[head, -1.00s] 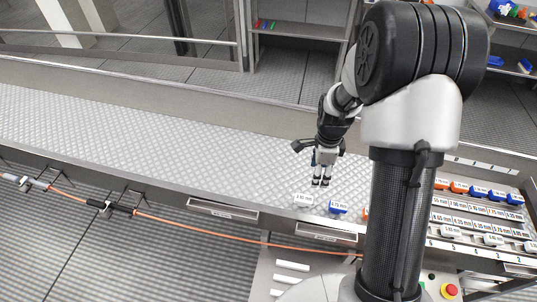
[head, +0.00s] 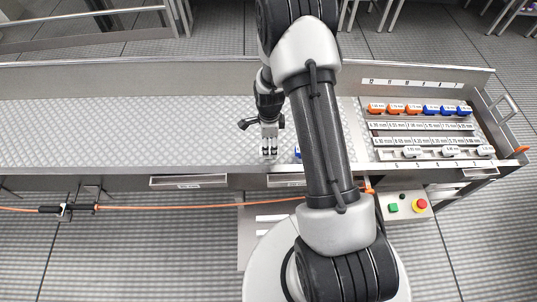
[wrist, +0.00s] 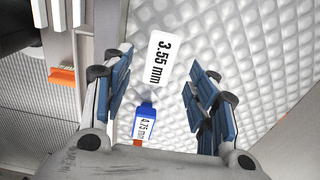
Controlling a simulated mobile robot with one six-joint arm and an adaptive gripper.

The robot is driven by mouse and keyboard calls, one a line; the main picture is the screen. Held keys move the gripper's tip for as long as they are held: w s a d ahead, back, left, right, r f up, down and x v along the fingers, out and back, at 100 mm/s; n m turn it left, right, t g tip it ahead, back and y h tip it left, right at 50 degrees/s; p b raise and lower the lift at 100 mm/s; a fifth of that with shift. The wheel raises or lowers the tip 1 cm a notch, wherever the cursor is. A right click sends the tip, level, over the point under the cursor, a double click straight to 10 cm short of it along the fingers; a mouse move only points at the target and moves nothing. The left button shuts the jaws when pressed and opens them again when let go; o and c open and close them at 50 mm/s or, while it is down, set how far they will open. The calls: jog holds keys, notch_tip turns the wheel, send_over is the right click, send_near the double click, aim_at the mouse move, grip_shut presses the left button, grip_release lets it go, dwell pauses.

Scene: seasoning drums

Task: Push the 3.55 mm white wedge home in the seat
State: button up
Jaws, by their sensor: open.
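The white wedge (wrist: 158,62), marked 3.55 mm, lies on the dimpled metal deck in the wrist view. It lies between the spread fingers of my gripper (wrist: 160,72), with a gap on both sides. My gripper is open and holds nothing. In the head view my gripper (head: 269,153) is low over the deck near its front edge, and I cannot make out the white wedge there. The labelled rack (head: 377,142) with rows of seats is at the right. I cannot tell which seat belongs to 3.55 mm.
A blue wedge (wrist: 146,122) marked 4.75 mm lies close by; it shows beside my arm in the head view (head: 298,152). Orange and blue wedges (head: 397,108) line the rack's back row; white ones (head: 451,150) stand at its front. The deck (head: 120,130) is clear leftward.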

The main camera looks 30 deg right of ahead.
notch_tip(320, 180, down, 5)
jog(key=shift+a+f+b, duration=0.1)
jog(key=shift+f+b, duration=0.05)
jog(key=shift+b, duration=0.85)
jog(key=shift+c, duration=0.2)
jog(key=c, duration=1.2)
